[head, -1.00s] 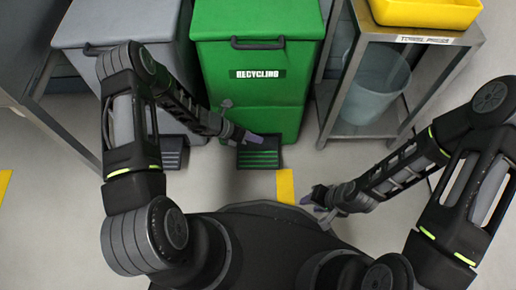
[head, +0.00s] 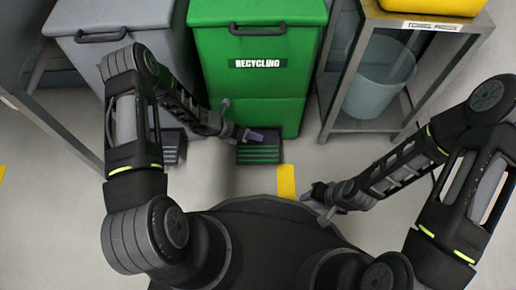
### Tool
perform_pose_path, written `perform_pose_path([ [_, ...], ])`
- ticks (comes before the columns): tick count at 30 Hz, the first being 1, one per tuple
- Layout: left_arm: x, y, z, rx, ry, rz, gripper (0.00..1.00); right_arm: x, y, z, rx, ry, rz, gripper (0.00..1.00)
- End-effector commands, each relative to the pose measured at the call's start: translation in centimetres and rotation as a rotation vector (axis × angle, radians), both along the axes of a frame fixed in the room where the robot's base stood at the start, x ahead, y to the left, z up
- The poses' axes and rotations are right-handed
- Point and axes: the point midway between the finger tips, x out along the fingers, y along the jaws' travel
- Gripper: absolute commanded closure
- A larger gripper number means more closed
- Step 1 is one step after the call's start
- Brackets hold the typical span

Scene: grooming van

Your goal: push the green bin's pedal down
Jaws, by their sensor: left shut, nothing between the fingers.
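The green bin (head: 258,50) with a "RECYCLING" label stands at the top middle of the head view. Its dark pedal (head: 259,154), with green stripes, juts out at the foot of its front. My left gripper (head: 262,136) is shut and empty. Its fingers overlap the pedal's rear edge in the picture; I cannot tell whether they touch it or hover above it. My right gripper (head: 312,204) is near the floor, right of and nearer than the pedal, with its fingers apart and nothing between them.
A grey bin (head: 100,20) with its own dark pedal (head: 172,146) stands left of the green bin. A metal rack (head: 360,125) on the right holds a translucent bucket (head: 378,85) and a yellow tub (head: 435,5). Yellow tape (head: 286,180) marks the floor. Floor around the pedal is clear.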

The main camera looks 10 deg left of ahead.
Motion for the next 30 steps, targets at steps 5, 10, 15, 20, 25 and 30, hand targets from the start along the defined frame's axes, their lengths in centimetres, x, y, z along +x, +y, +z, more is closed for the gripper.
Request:
perform_pose_path([
  [5,0.0,0.0,-2.7,0.000,0.000,0.000,1.00,0.3,0.0,-2.3,0.000,-0.007,-0.004,0.64],
  [10,0.0,0.0,-3.6,0.000,-0.001,-0.001,1.00,0.5,0.0,-3.0,0.000,-0.011,-0.006,0.64],
  [15,0.0,0.0,-3.7,0.000,-0.001,-0.001,1.00,0.6,0.0,-3.1,0.000,-0.013,-0.007,0.64],
  [20,0.0,0.0,-3.7,0.000,-0.001,-0.001,1.00,0.6,0.0,-3.0,0.000,-0.013,-0.007,0.64],
  [25,0.0,0.0,-3.7,0.001,0.000,-0.001,1.00,0.6,0.0,-3.0,0.000,-0.012,-0.006,0.64],
  [30,0.0,0.0,-3.7,0.001,0.000,-0.001,1.00,0.6,0.0,-3.0,0.000,-0.012,-0.006,0.64],
])
